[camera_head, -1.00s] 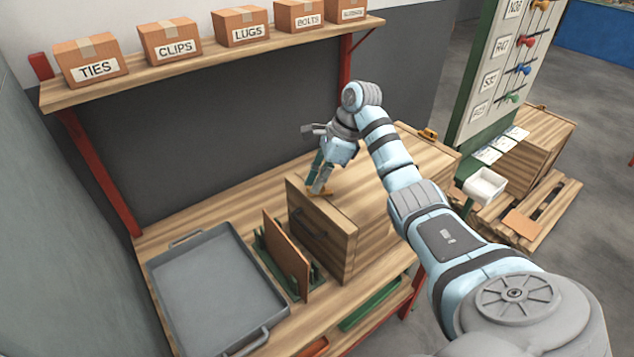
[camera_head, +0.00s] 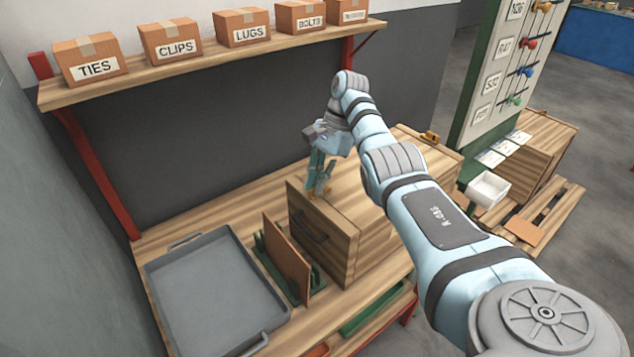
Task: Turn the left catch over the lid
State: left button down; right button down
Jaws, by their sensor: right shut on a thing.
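A wooden crate (camera_head: 324,240) with a lid (camera_head: 362,193) stands on the workbench, a dark handle on its front. The left catch (camera_head: 311,195) is a small yellow-orange piece at the lid's left edge, mostly hidden by my right gripper (camera_head: 318,188). That gripper points down from above and is shut on the catch. The exact angle of the catch over the lid is hard to tell. My left gripper is not in view.
A grey tray (camera_head: 160,282) lies at the left of the bench. A rack with an upright brown board (camera_head: 287,257) stands between tray and crate. Labelled boxes sit on the shelf (camera_head: 215,53) above. A green-edged panel (camera_head: 470,100) stands at the right.

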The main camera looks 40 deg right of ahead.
jog(key=shift+s+f, duration=0.1)
jog(key=shift+f, duration=0.05)
jog(key=c, duration=1.7)
grip_release()
